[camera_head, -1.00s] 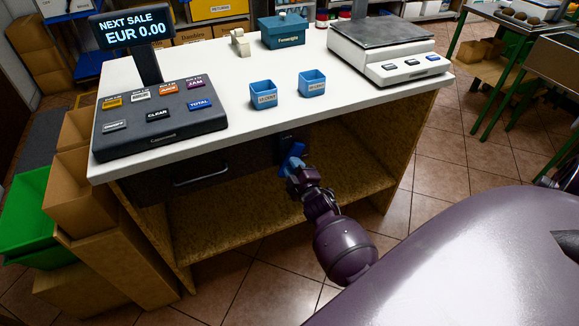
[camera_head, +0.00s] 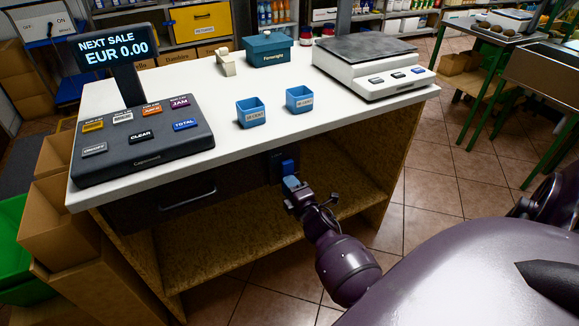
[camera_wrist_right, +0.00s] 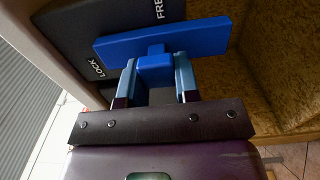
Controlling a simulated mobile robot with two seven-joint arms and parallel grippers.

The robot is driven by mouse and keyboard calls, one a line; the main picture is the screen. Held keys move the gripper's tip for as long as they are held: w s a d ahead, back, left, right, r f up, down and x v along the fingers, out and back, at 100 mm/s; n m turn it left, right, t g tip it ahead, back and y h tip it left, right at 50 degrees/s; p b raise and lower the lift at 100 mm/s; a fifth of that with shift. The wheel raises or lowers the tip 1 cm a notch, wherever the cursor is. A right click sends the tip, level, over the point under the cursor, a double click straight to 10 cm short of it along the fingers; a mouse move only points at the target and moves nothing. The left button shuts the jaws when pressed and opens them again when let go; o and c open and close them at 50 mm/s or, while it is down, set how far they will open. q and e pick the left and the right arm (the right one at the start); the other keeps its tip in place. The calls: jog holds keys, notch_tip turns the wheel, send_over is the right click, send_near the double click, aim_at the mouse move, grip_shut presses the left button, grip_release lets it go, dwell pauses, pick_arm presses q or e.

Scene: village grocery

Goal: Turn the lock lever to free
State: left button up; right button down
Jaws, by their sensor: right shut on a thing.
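The lock lever (camera_head: 288,166) is a blue bar on a dark lock plate (camera_head: 276,160) under the counter's front edge. In the right wrist view the lever (camera_wrist_right: 160,40) lies across the dark plate (camera_wrist_right: 100,20), with LOCK lettered at lower left and FREE at upper right. Its stub sits between the two blue-tipped fingers of my right gripper (camera_wrist_right: 155,80). My right gripper (camera_head: 292,184) is shut on the lever, as the head view also shows at the plate. Which label the lever points to is not clear. My left gripper is not in view.
A dark drawer with a handle (camera_head: 188,197) is left of the lock. The white counter (camera_head: 225,150) above carries a till (camera_head: 140,145), two blue cups (camera_head: 250,112) and a scale (camera_head: 372,68). An open wooden shelf (camera_head: 215,235) lies below. Cardboard boxes (camera_head: 55,210) stand left.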

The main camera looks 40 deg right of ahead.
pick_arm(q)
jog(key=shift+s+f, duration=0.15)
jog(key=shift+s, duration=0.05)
pick_arm(e)
jog(key=c, duration=0.8)
grip_release()
jog(key=shift+c, duration=0.2)
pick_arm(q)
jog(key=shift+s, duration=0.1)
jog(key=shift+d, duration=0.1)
pick_arm(e)
jog(key=shift+s, duration=0.1)
jog(key=shift+s, duration=0.2)
pick_arm(q)
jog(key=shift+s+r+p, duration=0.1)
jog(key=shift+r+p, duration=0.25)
jog(key=shift+p, duration=0.2)
pick_arm(e)
jog(key=v, duration=1)
jog(key=shift+s, duration=0.15)
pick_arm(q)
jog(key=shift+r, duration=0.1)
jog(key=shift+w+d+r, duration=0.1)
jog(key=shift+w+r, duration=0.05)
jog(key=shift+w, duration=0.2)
